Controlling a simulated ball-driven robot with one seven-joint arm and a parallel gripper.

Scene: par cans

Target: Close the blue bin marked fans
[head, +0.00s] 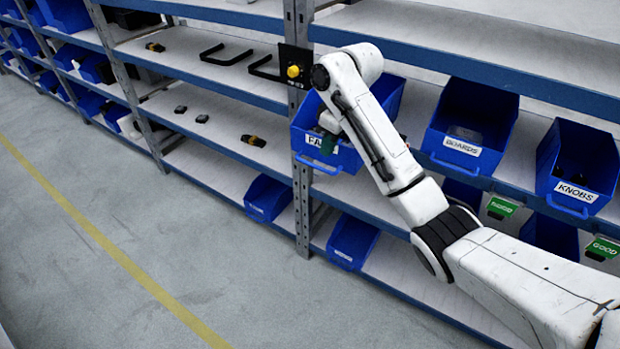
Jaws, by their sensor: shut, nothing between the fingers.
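The blue bin marked fans (312,122) sits on the middle shelf just right of the steel post. It juts out past the shelf edge, further than the bins to its right.
Blue bins marked boards (452,158) and knobs (582,205) stand to the right on the same shelf. A black box with a yellow button (293,71) is on the post. More blue bins (267,197) sit on the lower shelf. The floor at left is clear.

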